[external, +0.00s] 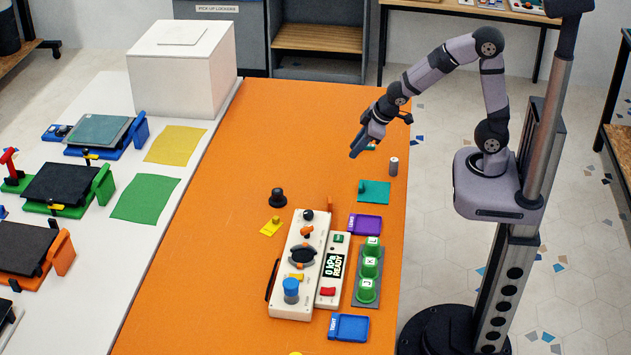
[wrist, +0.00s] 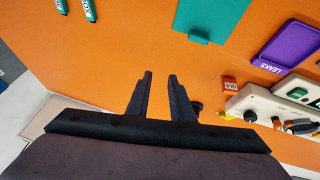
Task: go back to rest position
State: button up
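My gripper (external: 357,148) hangs in the air over the far right part of the orange table (external: 270,120), with my arm bent and reaching out from its column on the right. In the wrist view my gripper (wrist: 160,78) shows two black fingers with a gap between them. Nothing is held between the fingers, and orange table surface shows past them.
The white device (external: 300,262), purple tray (external: 365,225), green cups (external: 370,268) and blue tray (external: 348,327) are nearer the camera. The table's left-centre is clear.

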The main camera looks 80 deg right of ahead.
jog(key=s+a+g+y+p, duration=0.1)
jog(key=s+a+g, duration=0.1)
jog(key=s, duration=0.7)
jog(key=s+a+m+g+p, duration=0.1)
jog(key=s+a+g, duration=0.2)
jog(key=s, duration=0.6)
jog(key=shift+a+f+y, duration=0.3)
jog(key=shift+f+y, duration=0.05)
jog(key=shift+y, duration=0.05)
